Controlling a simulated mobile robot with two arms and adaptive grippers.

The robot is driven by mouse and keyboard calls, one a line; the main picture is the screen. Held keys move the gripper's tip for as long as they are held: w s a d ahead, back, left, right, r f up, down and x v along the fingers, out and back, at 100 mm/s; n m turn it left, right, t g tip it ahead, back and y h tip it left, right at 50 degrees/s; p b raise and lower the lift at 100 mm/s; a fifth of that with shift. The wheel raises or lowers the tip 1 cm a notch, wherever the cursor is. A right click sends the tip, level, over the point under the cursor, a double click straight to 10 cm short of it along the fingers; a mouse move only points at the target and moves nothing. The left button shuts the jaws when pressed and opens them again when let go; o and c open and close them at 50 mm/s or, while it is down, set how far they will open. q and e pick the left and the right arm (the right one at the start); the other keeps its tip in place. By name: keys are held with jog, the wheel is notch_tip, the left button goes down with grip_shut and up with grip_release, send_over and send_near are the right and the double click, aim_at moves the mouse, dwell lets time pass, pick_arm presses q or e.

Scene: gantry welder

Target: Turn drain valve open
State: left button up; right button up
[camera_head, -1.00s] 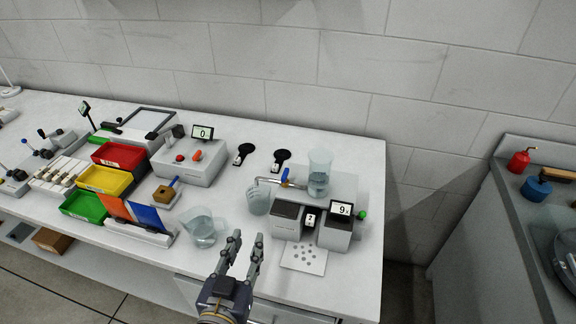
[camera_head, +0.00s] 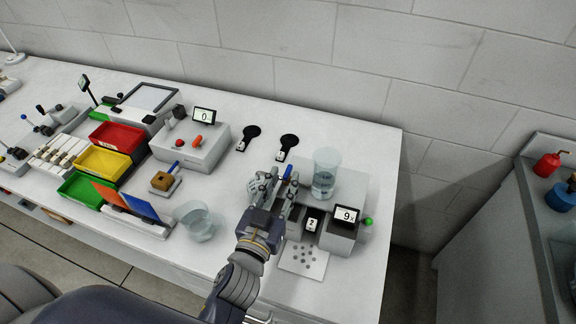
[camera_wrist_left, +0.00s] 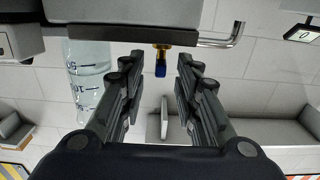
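The drain valve's blue handle (camera_head: 287,171) sits on a thin metal pipe beside a clear cylinder of water (camera_head: 325,174). In the left wrist view the blue handle (camera_wrist_left: 160,68) hangs from a brass body on the pipe (camera_wrist_left: 205,42), whose bent spout end points up in that picture. My left gripper (camera_head: 277,181) is open and empty at the valve. In the left wrist view its fingertips (camera_wrist_left: 160,60) stand on either side of the handle, with gaps visible on both sides. The graduated cylinder also shows there (camera_wrist_left: 88,85). My right gripper is not in view.
A beaker of water (camera_head: 197,222) stands left of my left gripper. A grey unit with a display reading 9 (camera_head: 346,216) stands right of it, by a perforated plate (camera_head: 303,258). A control box (camera_head: 190,147) and colored bins lie farther left.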

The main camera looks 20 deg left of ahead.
aim_at(285, 178)
pick_arm(q)
jog(key=w, duration=0.4)
jog(key=shift+p, duration=0.4)
jog(key=shift+w, duration=0.15)
jog(key=shift+d, duration=0.1)
grip_shut()
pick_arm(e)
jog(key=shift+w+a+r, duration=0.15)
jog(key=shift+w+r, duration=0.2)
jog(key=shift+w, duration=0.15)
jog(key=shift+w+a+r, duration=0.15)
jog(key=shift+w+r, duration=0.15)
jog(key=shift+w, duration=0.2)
